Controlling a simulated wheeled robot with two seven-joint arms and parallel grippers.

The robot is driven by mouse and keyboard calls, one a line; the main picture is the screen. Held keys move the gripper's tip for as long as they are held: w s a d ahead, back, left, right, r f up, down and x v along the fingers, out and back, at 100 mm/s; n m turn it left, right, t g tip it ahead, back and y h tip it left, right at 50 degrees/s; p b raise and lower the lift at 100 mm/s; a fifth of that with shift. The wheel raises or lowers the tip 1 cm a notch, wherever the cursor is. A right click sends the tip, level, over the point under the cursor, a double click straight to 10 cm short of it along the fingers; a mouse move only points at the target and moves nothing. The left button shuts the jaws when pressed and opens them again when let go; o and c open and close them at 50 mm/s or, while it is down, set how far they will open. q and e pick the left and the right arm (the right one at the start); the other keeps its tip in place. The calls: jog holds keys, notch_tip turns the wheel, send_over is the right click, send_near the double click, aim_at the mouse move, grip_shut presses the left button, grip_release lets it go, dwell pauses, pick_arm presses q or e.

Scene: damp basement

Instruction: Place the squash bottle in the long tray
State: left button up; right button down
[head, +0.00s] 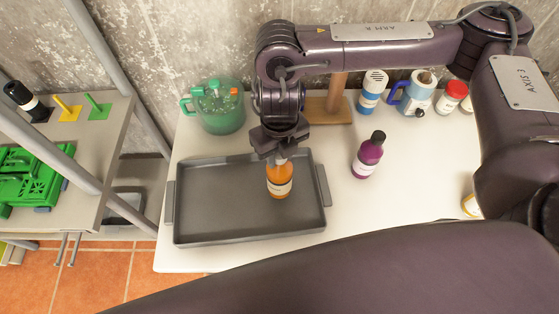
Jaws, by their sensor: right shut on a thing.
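My right gripper (279,151) points down and is shut on the top of an orange bottle (280,183) with a pale label, which I take to be the squash bottle. The bottle is upright over the right half of the long grey tray (215,239). I cannot tell whether its base touches the tray floor. The gripper covers the bottle's top. The tray lies on the white table and has a handle at each end; nothing else is in it. My left gripper is out of view.
A purple bottle (369,156) stands right of the tray. A green pitcher (219,107) stands behind it, near a wooden stand (329,109). Shelving (110,140) stands left.

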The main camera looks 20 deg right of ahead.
jog(key=shift+f, duration=1.75)
jog(key=shift+f+b, duration=0.1)
jog(key=shift+b, duration=0.2)
jog(key=c, duration=1.1)
grip_release()
notch_tip(320, 180, up, 12)
jog(key=shift+r, duration=0.1)
jog(key=shift+s, duration=0.1)
